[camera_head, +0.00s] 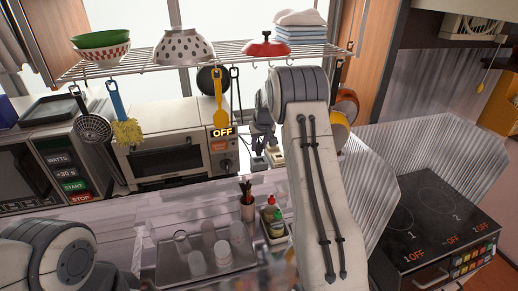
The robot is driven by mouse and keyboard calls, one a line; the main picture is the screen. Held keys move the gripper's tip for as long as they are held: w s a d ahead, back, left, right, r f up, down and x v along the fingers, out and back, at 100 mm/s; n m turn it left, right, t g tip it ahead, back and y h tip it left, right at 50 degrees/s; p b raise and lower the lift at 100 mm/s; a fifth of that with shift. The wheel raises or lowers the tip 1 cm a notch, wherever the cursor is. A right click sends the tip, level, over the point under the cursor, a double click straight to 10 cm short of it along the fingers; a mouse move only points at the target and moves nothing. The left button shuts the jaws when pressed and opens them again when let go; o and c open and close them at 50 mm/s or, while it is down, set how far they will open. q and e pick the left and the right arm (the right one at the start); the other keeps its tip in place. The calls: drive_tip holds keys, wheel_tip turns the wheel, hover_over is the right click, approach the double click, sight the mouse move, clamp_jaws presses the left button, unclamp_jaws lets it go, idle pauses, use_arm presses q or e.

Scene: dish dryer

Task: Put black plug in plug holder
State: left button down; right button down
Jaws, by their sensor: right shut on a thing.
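My right arm reaches up through the middle of the view. Its gripper (262,139) shows small beside the toaster oven, pointing down. It is shut on a small dark thing that looks like the black plug, mostly hidden between the fingers. Just below are two small pale socket blocks, one at the left (258,162) and one at the right (275,156), which look like the plug holder. The gripper is above or right at them; I cannot tell whether the plug touches them. My left arm shows only at the bottom left; its gripper is out of view.
A toaster oven (172,152) stands left of the gripper. A wire shelf (222,59) with bowls and hanging tools is above. A sink tray (172,266) with glasses and a soap bottle (273,216) lie in front. A stove (437,228) with ribbed guards is at right.

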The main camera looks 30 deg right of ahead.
sight(260, 151)
wheel_tip(260, 151, down, 2)
drive_tip(key=shift+f+p, duration=0.1)
drive_tip(key=shift+p, duration=0.55)
drive_tip(key=shift+f, duration=0.35)
drive_tip(key=shift+f, duration=0.2)
drive_tip(key=c, duration=0.6)
unclamp_jaws()
